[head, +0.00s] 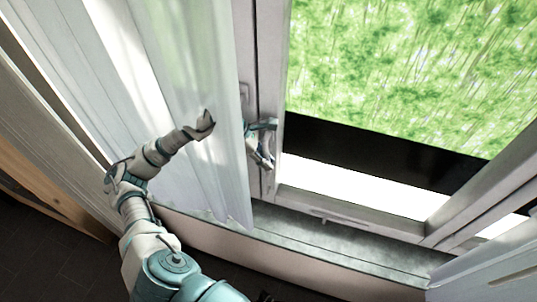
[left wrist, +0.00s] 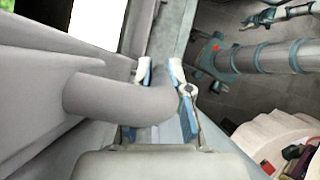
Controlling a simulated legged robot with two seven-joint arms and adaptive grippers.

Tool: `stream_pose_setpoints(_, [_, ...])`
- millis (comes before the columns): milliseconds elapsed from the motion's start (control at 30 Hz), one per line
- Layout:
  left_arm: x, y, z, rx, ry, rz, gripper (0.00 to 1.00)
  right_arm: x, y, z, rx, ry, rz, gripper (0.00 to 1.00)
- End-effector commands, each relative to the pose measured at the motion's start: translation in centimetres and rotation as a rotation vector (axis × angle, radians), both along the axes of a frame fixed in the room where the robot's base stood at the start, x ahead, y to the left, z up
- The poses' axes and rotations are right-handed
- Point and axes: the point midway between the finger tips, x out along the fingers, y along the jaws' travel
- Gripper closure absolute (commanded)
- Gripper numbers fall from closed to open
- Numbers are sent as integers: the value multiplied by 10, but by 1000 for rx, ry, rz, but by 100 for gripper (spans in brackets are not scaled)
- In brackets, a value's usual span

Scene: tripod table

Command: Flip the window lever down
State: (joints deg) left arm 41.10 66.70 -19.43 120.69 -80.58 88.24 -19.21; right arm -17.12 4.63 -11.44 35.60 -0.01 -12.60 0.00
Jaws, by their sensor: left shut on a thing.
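The window lever (left wrist: 120,101) is a grey, rounded, bent handle on the window frame in the left wrist view. Its curved end lies between the two fingers of my left gripper (left wrist: 160,92), which is shut on it. In the head view my left gripper (head: 262,145) is at the left upright of the window frame, just past the curtain's edge. The lever is hard to make out there. My right gripper (left wrist: 277,14) seems to show small at the top right of the left wrist view. Its jaws are unclear.
A sheer white curtain (head: 190,75) hangs over my left forearm and hides part of it. The window frame (head: 350,208) and a grey sill (head: 335,238) lie to the right of the gripper. Another curtain (head: 490,270) hangs at the lower right. Dark tiled floor (head: 35,250) shows below.

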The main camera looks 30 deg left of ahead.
Motion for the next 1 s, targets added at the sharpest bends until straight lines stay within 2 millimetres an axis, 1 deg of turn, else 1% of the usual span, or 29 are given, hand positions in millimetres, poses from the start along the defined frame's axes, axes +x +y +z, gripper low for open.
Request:
stream_pose_setpoints(33, [-4, 0, -5, 23, 24, -11, 100, -1, 0, 4, 0, 1, 0, 58])
stream_pose_setpoints(200, [-5, 4, -7, 64, 37, -11, 100, -1, 0, 8, 0, 2, 0, 58])
stream_pose_setpoints(700, [-6, 7, -10, 82, 46, -13, 100, -2, 1, 9, 0, 3, 0, 58])
stream_pose_setpoints(733, [-6, 7, -10, 82, 46, -13, 81, -2, 1, 9, 0, 3, 0, 58])
stream_pose_setpoints(767, [-6, 7, -10, 81, 46, -12, 73, -2, 1, 9, 0, 3, 0, 58])
stream_pose_setpoints(800, [-6, 7, -9, 81, 44, -11, 63, -2, 1, 9, 0, 3, 0, 58])
stream_pose_setpoints(833, [-6, 7, -9, 80, 42, -11, 58, -2, 1, 9, 1, 3, 0, 58])
stream_pose_setpoints(1000, [-5, 8, -7, 79, 36, -7, 58, -2, 1, 9, 1, 3, -1, 58])
